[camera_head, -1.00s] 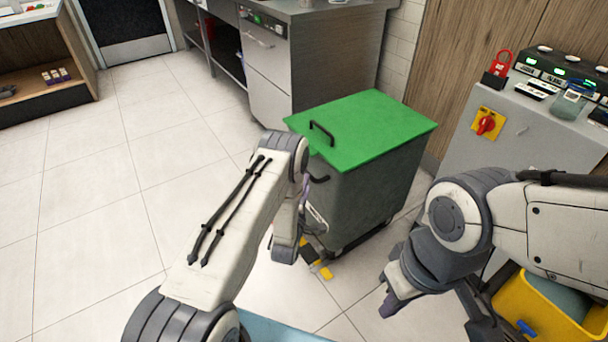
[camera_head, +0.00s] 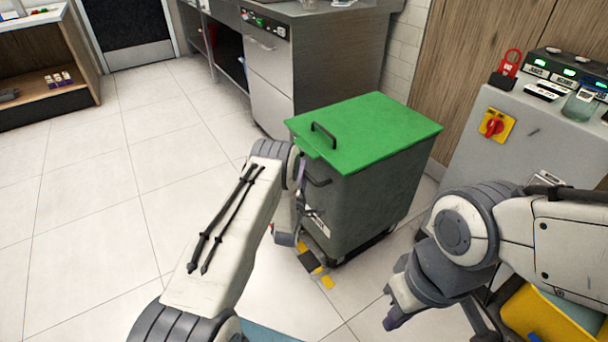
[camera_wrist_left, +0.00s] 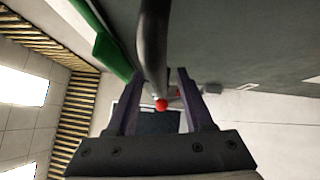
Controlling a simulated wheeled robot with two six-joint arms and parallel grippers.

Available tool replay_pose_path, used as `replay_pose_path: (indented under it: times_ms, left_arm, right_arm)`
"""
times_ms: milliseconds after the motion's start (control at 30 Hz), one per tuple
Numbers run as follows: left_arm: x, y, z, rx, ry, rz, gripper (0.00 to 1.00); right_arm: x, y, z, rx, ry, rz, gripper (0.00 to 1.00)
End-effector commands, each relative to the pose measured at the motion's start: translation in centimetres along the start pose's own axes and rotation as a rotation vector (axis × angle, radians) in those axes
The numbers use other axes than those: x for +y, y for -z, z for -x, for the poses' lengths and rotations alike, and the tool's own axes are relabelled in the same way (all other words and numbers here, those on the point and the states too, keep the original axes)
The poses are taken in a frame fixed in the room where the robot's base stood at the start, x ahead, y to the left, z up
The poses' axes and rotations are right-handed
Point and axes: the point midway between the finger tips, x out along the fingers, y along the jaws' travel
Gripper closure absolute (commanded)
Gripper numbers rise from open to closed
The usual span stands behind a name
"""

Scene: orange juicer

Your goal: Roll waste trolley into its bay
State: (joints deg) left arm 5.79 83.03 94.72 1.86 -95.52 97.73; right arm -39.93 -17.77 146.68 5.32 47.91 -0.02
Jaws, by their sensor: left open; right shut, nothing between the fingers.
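The waste trolley (camera_head: 375,200) is a dark grey bin with a green lid (camera_head: 365,130), standing upright on the floor beside the steel counter. Its black front handle (camera_head: 318,181) sticks out below the lid. My left gripper (camera_head: 304,207) is at this front side, partly hidden by my own wrist. In the left wrist view, my open left fingers (camera_wrist_left: 155,100) lie on either side of the black handle bar (camera_wrist_left: 153,45), not closed on it. My right gripper (camera_head: 391,308) is shut and empty, right of the trolley and apart from it. I cannot make out the bay's outline.
A steel counter (camera_head: 330,60) stands behind the trolley. A grey cabinet (camera_head: 470,150) with a red switch (camera_head: 494,124) is to the right, with a yellow bucket (camera_head: 550,320) below. Black-and-yellow pieces (camera_head: 312,262) show by the trolley's base. The left floor is clear.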

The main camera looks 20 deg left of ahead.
Motion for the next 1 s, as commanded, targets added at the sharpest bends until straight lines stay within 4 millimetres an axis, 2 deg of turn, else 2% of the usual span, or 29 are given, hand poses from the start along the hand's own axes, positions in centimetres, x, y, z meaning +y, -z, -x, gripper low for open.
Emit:
replay_pose_path:
  times_ms: [267, 300, 400, 1000]
  left_arm:
    - [0.02, -0.14, -0.2, -0.002, 0.0, 0.0, 0.48]
    - [0.02, -0.14, -0.2, -0.002, 0.0, 0.0, 0.63]
    - [0.02, -0.13, -0.19, -0.002, 0.0, 0.0, 1.0]
    - [-0.01, -0.11, -0.14, -0.001, 0.001, 0.0, 1.0]
  right_arm:
    - [0.0, 0.0, -0.01, 0.0, 0.0, 0.0, 1.0]
    - [0.0, 0.0, -0.01, 0.0, 0.0, 0.0, 1.0]
    - [0.0, 0.0, -0.02, 0.0, 0.0, 0.0, 1.0]
    - [0.0, 0.0, -0.02, 0.0, 0.0, 0.0, 1.0]
